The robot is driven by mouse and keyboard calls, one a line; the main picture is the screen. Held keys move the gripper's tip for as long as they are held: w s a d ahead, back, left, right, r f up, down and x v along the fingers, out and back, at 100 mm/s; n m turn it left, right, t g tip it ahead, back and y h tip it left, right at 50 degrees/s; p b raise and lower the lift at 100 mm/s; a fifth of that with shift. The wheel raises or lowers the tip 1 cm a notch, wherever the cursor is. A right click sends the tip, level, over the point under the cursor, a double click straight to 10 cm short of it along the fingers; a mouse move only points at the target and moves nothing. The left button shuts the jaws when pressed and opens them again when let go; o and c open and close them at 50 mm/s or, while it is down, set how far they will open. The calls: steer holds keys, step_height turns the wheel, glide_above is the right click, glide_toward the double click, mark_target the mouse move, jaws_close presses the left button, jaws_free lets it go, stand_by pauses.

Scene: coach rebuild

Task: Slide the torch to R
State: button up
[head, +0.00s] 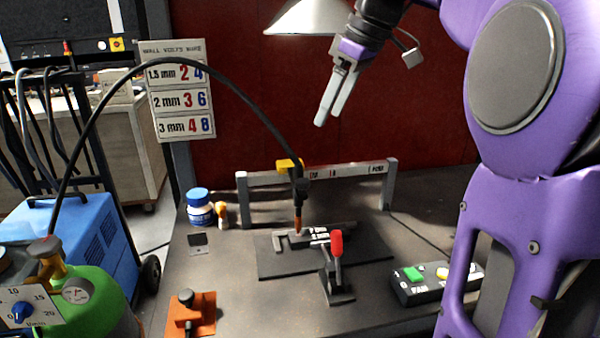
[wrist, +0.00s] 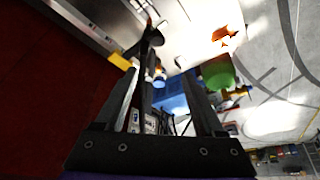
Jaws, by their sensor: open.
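The torch (head: 299,190) is black with a copper tip pointing down. It hangs from a yellow carriage (head: 289,165) on a grey rail (head: 345,173), left of the rail's middle. Small marks sit on the rail to the right of the carriage; they are too small to read surely, so I cannot tell which is R. A black cable arches from the torch to the left. My gripper (head: 329,105) is open and empty, above and behind the rail in the picture, apart from the torch. The carriage (wrist: 120,62) also shows in the wrist view, beyond the fingers.
A dark plate (head: 285,266) with a workpiece lies under the torch. A red-handled clamp (head: 337,262) stands in front. A button box (head: 437,283) is at right, and a white-and-blue bottle (head: 200,208) at left. A lamp shade (head: 308,18) hangs near my gripper.

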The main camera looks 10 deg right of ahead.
steer(key=b, duration=0.4)
glide_toward(304, 181)
steer(key=x, duration=0.8)
steer(key=shift+w+a+f, duration=0.1)
steer(key=shift+a+f, duration=0.1)
steer(key=shift+c, duration=0.3)
jaws_close()
steer(key=shift+d, duration=0.1)
stand_by(0.6)
